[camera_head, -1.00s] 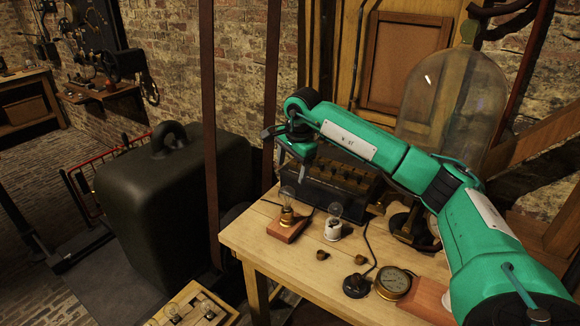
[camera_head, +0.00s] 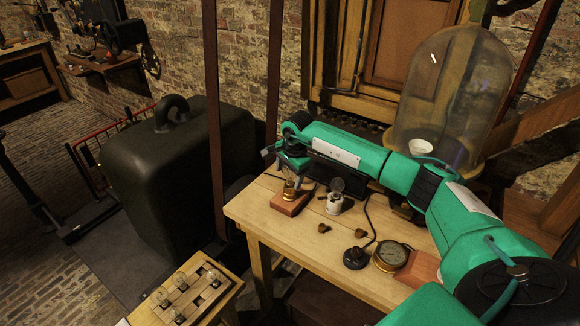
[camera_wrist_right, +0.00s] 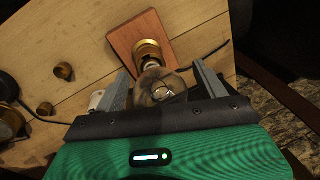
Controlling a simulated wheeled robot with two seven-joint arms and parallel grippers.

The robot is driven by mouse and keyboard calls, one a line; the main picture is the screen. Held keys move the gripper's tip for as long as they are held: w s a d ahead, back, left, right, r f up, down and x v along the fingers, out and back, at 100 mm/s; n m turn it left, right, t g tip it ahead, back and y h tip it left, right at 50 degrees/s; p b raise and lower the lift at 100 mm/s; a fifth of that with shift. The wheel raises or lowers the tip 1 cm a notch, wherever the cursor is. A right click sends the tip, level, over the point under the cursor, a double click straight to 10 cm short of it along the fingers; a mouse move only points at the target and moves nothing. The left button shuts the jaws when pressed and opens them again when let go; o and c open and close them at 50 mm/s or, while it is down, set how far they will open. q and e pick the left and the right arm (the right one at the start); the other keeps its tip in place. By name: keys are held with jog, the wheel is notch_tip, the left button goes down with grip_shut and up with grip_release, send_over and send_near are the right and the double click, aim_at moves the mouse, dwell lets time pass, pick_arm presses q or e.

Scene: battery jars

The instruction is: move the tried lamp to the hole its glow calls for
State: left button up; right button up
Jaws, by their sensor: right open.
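The lamp (camera_wrist_right: 160,86), a clear glass bulb, stands in a brass socket (camera_wrist_right: 148,52) on a reddish wooden block (camera_head: 288,205) near the table's left edge. The block also shows in the wrist view (camera_wrist_right: 124,38). My right gripper (camera_head: 291,182) is lowered over this lamp. In the right wrist view its fingers (camera_wrist_right: 165,82) are open, one on each side of the bulb; I cannot tell whether they touch it. No clear glow shows in the bulb. The wooden lamp board (camera_head: 227,283), with several bulbs and dark openings, is at bottom left. My left gripper is not in view.
A second bulb stands in a white holder (camera_head: 335,203) right of the block. Two small brass caps (camera_head: 324,228), a black knob piece (camera_head: 355,258) and a round gauge (camera_head: 390,256) are on the table (camera_head: 285,243). A glass bell jar (camera_head: 440,95) stands behind my arm.

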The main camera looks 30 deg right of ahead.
jog(key=shift+c, duration=0.2)
jog(key=c, duration=1.1)
jog(key=shift+f+n+b, duration=0.15)
jog(key=shift+n+b, duration=0.5)
jog(key=shift+n, duration=0.05)
jog(key=n+y+b, duration=0.1)
jog(key=n+b, duration=0.1)
jog(key=n, duration=0.2)
jog(key=shift+b, duration=0.4)
jog(key=shift+s+d+n+g, duration=0.15)
jog(key=shift+n+g, duration=0.15)
jog(key=shift+n, duration=0.2)
